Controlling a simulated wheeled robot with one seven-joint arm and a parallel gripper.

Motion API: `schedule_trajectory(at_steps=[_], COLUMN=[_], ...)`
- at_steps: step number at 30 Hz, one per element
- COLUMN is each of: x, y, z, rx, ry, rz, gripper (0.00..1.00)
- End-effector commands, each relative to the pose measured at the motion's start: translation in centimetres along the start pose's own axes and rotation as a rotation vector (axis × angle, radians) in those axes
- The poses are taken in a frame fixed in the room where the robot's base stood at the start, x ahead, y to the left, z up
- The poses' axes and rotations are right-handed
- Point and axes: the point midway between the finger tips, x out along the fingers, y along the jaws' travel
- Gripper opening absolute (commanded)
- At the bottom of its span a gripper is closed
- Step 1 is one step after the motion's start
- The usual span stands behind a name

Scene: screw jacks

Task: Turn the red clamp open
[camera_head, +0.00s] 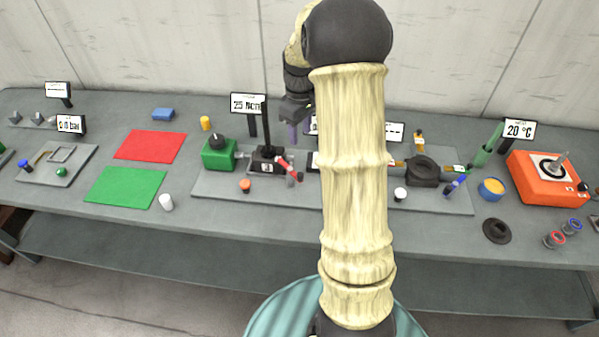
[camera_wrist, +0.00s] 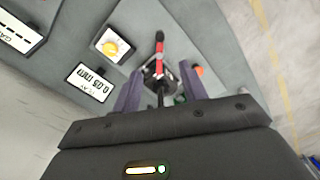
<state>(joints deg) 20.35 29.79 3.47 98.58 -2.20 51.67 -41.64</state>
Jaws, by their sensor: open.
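The red clamp (camera_head: 284,163) is a red lever on a black device with a tall dark post, on a grey plate at the middle of the bench. My gripper (camera_head: 292,133) hangs behind and above the clamp in the head view. Its two purple fingers are apart in the wrist view (camera_wrist: 160,76), with nothing visibly gripped. Contact with the clamp cannot be told. My arm hides part of the plate.
A green block (camera_head: 218,154) stands left of the clamp and an orange knob (camera_head: 245,186) is in front. The sign (camera_head: 248,103) stands behind. A yellow dial (camera_wrist: 111,46) and a 0.05 mm sign (camera_wrist: 90,83) show in the wrist view.

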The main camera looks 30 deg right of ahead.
Motion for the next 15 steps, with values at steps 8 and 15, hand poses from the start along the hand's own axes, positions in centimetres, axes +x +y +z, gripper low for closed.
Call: schedule_trajectory(at_steps=[8,15], x=[-0.01,0.96], y=[0.15,0.10], z=[-0.06,-0.07], rx=[-0.006,-0.006], ry=[-0.001,-0.003], rz=[-0.001,-0.003], gripper=[0.43,0.43])
